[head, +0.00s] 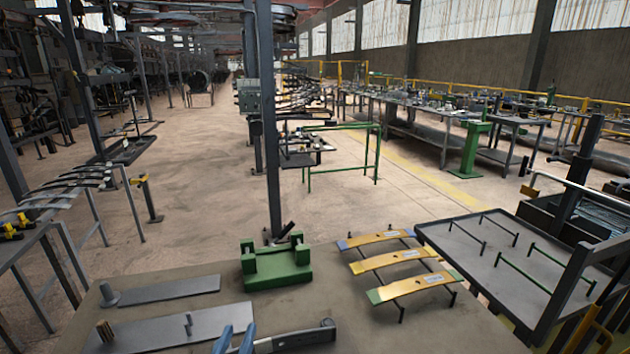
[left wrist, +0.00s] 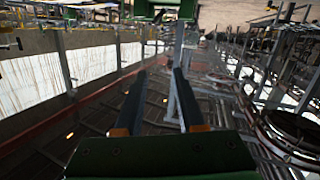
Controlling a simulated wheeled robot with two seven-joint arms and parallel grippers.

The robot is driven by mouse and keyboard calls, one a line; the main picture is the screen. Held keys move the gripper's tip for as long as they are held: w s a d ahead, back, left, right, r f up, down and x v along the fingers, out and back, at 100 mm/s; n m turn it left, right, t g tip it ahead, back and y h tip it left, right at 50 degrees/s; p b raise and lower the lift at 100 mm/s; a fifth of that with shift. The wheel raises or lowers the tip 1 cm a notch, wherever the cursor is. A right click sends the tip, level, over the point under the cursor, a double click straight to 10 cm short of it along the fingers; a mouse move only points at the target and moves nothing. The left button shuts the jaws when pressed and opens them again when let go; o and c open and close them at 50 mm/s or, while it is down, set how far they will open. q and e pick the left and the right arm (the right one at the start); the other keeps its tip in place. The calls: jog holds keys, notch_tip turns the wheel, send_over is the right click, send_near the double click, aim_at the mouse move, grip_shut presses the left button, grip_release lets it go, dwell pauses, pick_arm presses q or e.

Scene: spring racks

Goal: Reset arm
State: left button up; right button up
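My left gripper (head: 234,334) shows at the bottom edge of the head view as two blue fingertips, apart, above the near part of the workbench. In the left wrist view the two dark fingers of this gripper (left wrist: 154,80) stand apart with nothing between them. The view there is upside down, with the floor at the top and the roof at the bottom. The rest of my left arm is hidden below the head view. My right gripper is in neither view.
A green fixture (head: 276,266) stands on the workbench (head: 330,300). Flat grey plates (head: 170,290) lie left of it; yellow leaf springs (head: 392,262) lie right. A grey bar (head: 290,341) lies beside the fingertips. A tray rack (head: 520,262) adjoins the right edge.

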pick_arm(q)
jog(key=s+a+f+g, duration=0.1)
jog(key=s+f+g, duration=0.1)
jog(key=f, duration=0.1)
jog(key=s+a+f+g, duration=0.1)
jog(key=s+f+g, duration=0.1)
jog(key=f, duration=0.2)
jog(key=s+a+f+g+y, duration=0.1)
jog(key=s+f, duration=0.2)
jog(key=shift+f+m+g, duration=0.15)
jog(key=shift+m+g, duration=0.15)
jog(key=shift+g, duration=0.1)
jog(key=s+f+m+g, duration=0.3)
jog(key=s+f+g, duration=0.5)
jog(key=s, duration=0.6)
notch_tip(320, 180, down, 17)
jog(key=s, duration=0.2)
jog(key=s+a+f+g, duration=0.1)
jog(key=s+a+f, duration=0.1)
jog(key=s+f, duration=0.7)
jog(key=s, duration=0.3)
jog(key=shift+s+a+f+g, duration=0.2)
jog(key=shift+f+g, duration=0.1)
jog(key=shift+f, duration=0.1)
